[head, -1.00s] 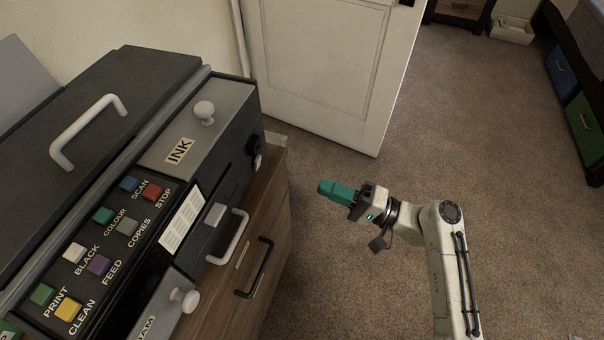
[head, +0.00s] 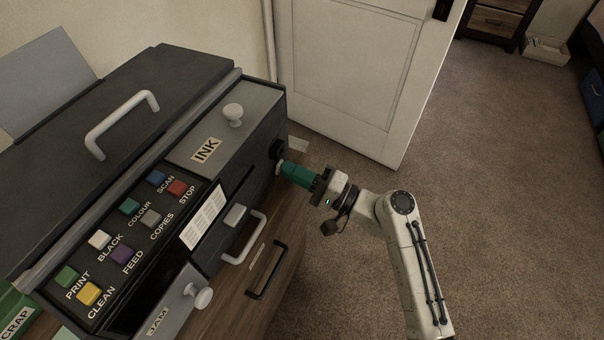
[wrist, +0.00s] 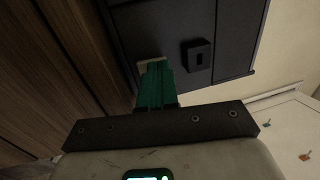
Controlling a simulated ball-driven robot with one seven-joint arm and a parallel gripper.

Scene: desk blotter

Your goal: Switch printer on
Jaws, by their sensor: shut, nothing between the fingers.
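The dark printer (head: 140,100) stands at the left in the head view, with labelled coloured buttons on its sloping panel. A small black switch-like block (head: 277,149) is on its right side face; it also shows in the wrist view (wrist: 197,55), set on the dark side (wrist: 229,35). My gripper (head: 285,169) has green fingers, shut and empty. Its tips are close to the side face, just below the block in the head view. In the wrist view my gripper (wrist: 155,70) is left of the block, over a small pale piece. Whether the tips touch anything is unclear.
The printer stands on a wooden cabinet (head: 262,312) with a black handle. A white door (head: 350,70) is behind. Printer drawer handles and knobs stick out at the front. Carpeted floor (head: 480,200) to the right is clear.

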